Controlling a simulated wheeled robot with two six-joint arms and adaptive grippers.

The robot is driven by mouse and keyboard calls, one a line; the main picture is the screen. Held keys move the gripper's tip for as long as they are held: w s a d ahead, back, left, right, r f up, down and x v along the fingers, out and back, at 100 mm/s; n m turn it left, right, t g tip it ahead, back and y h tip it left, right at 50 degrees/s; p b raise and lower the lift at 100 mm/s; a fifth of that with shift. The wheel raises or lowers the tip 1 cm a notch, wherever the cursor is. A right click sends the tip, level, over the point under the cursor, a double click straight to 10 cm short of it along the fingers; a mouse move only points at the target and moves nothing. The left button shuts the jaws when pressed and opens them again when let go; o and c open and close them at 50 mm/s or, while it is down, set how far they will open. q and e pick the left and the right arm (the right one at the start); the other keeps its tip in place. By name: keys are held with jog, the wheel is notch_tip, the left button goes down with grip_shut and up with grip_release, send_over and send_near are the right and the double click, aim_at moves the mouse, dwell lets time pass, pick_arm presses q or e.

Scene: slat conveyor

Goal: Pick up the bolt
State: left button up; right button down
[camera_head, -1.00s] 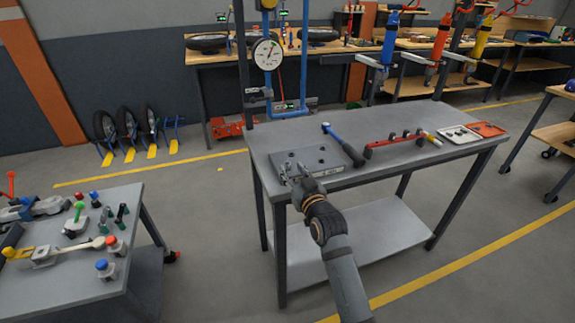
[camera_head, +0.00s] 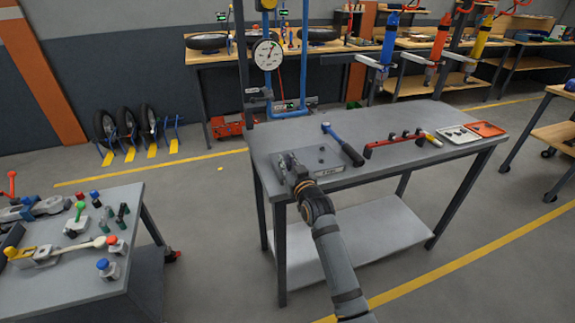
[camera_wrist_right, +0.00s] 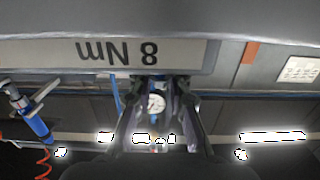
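My right gripper (camera_head: 288,162) is over the left part of a grey block with holes (camera_head: 326,158) on the near left of the large table. In the right wrist view, which is upside down, its two fingers (camera_wrist_right: 155,92) stand apart, with the background gauge showing between them. The block's "8 Nm" label (camera_wrist_right: 118,52) is close by there. A small dark shape lies between the fingertips near the block, but I cannot tell whether it is the bolt. I cannot make out the bolt clearly in either view. My left gripper is not in view.
On the large table (camera_head: 400,165) lie a blue hammer-like tool (camera_head: 343,144), a red holder (camera_head: 392,142) and white (camera_head: 457,134) and orange (camera_head: 486,129) trays. A gauge (camera_head: 267,54) stands behind. A second table (camera_head: 75,284) with several parts is at the left.

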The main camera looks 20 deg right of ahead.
aim_at(288, 161)
jog(key=shift+r, duration=0.15)
jog(key=shift+r, duration=0.25)
notch_tip(288, 161, up, 3)
jog(key=shift+f, duration=0.2)
jog(key=s+d+r, duration=0.9)
jog(key=s, duration=0.1)
jog(key=shift+s+d+r, duration=0.15)
jog(key=shift+s+r, duration=0.05)
jog(key=shift+r, duration=0.1)
